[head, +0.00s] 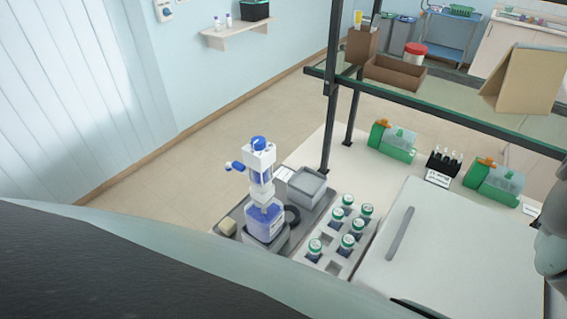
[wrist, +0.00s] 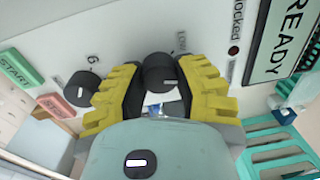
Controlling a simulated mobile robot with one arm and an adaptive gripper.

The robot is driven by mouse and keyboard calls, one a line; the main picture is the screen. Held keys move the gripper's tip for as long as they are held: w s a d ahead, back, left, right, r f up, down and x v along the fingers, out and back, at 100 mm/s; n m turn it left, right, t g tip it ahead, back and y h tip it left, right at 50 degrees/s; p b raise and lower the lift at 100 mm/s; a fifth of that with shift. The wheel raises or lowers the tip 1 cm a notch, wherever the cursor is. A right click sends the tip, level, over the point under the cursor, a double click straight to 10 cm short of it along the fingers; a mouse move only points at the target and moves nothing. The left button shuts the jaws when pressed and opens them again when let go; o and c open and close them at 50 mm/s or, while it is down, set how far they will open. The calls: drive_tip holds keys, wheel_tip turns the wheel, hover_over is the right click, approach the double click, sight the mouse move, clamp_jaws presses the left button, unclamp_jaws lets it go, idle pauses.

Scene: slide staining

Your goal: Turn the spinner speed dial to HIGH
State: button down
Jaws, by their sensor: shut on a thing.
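My gripper (wrist: 160,88), with yellow ridged fingers, is shut on this dial, one finger on each side. A second black dial (wrist: 82,88) sits to its left, clear of the fingers, beside a printed digit. No HIGH label is readable. My gripper is not visible in the head view.
A green START button (wrist: 20,68) and a pink button (wrist: 63,113) are at the panel's left. A READY display (wrist: 284,38) and a dark "locked" light (wrist: 233,50) are at the right.

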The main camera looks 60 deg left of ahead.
drive_tip(key=m+b, duration=0.2)
drive_tip(key=m, duration=0.3)
idle(0.8)
drive_tip(key=c, duration=0.6)
unclamp_jaws()
wheel_tip(320, 180, up, 12)
drive_tip(key=shift+s+a, duration=0.15)
drive_tip(key=shift+s, duration=0.2)
